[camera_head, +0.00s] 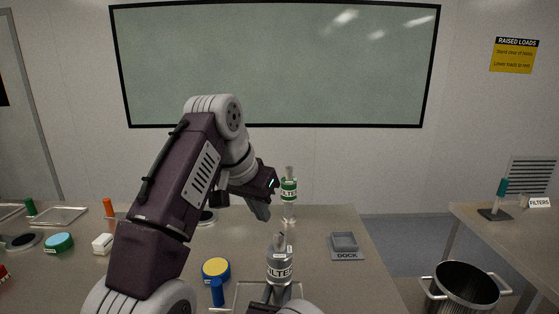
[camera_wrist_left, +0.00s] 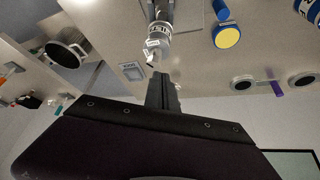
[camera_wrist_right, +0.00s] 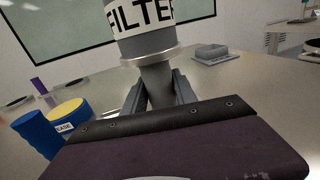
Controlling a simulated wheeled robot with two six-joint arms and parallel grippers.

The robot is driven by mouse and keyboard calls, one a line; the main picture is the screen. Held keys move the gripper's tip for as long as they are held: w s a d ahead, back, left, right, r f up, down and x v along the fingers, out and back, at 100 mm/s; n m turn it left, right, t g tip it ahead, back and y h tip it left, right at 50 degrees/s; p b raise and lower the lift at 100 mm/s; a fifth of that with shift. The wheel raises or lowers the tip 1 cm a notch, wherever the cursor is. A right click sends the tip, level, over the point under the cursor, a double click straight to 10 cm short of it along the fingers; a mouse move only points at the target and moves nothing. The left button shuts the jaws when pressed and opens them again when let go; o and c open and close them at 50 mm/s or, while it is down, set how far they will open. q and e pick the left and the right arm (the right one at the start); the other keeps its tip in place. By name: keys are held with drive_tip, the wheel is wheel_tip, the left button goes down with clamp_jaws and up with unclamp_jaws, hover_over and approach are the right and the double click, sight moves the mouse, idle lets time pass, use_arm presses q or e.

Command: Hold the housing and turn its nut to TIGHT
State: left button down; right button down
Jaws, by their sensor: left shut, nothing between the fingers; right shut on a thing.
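The grey housing (camera_head: 280,265), labelled FILTER, stands upright at the near middle of the table in the head view, with a narrow nut or stem (camera_head: 281,240) on top. It also shows in the left wrist view (camera_wrist_left: 158,28) and, cut off at the top, in the right wrist view (camera_wrist_right: 143,42). My right gripper (camera_wrist_right: 156,88) is shut on the housing's narrow lower part. My left gripper (camera_head: 264,212) is shut and empty, above and behind the housing; in the left wrist view its fingers (camera_wrist_left: 162,88) lie close to the nut, apparently apart from it. The nut's setting cannot be read.
A green-banded FILTER vessel (camera_head: 289,188) stands farther back. A grey DOCK block (camera_head: 345,245) lies to the right. A yellow-topped tin (camera_head: 216,268) and a blue cylinder (camera_head: 217,292) stand left of the housing. A pot (camera_head: 462,290) is beyond the table's right edge.

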sight(275, 237)
use_arm(q)
drive_tip(key=shift+d+f, duration=0.45)
drive_tip(key=shift+f, duration=0.7)
drive_tip(key=shift+d+f, duration=0.45)
drive_tip(key=shift+f, duration=0.75)
drive_tip(key=shift+d+f, duration=0.45)
drive_tip(key=shift+f, duration=0.7)
drive_tip(key=shift+w, duration=0.2)
drive_tip(key=shift+w+a, duration=0.15)
drive_tip(key=shift+a, duration=0.05)
drive_tip(key=shift+w+a, duration=0.35)
drive_tip(key=shift+a, duration=0.2)
drive_tip(key=shift+s+a, duration=0.1)
drive_tip(key=shift+a, duration=0.05)
